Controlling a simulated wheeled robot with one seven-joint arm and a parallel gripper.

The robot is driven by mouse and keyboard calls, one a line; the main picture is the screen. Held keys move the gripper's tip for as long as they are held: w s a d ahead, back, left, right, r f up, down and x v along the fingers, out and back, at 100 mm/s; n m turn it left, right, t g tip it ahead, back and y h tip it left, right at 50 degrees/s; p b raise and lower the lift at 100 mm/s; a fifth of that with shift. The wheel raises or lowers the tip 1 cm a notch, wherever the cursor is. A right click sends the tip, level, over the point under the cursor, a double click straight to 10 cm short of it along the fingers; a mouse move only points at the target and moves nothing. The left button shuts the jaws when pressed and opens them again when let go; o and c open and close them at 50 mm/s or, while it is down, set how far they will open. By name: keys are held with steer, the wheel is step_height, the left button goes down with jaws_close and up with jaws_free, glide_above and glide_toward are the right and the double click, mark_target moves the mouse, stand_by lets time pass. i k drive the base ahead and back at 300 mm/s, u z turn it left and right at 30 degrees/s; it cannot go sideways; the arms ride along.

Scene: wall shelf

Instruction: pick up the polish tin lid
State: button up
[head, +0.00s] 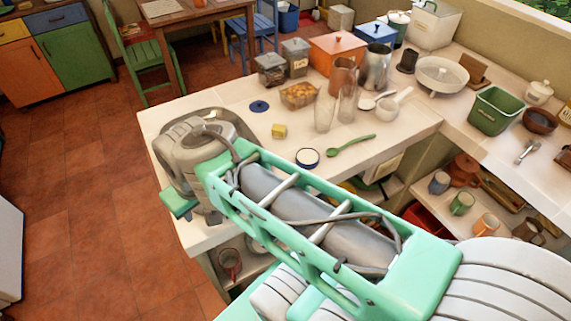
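Two small round dark-blue things lie apart on the pale countertop. One is a flat dark-blue disc (259,106), which looks like the polish tin lid. The other is a round piece with a dark-blue rim and a pale middle (307,158), nearer my arm; it may be the open tin, but I cannot tell for certain which of the two is the lid. My arm reaches across the counter's front-left corner. A mint-green part at its end, probably my gripper (178,204), is left of both things and clear of them. Its fingertips are hidden.
Jars, a food container (298,95) and metal jugs (376,66) crowd behind. A green bin (495,110) is to the right.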

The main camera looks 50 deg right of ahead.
mark_target(259, 106)
steer(key=z, duration=1.25)
steer(key=k, duration=0.1)
steer(key=z, duration=0.25)
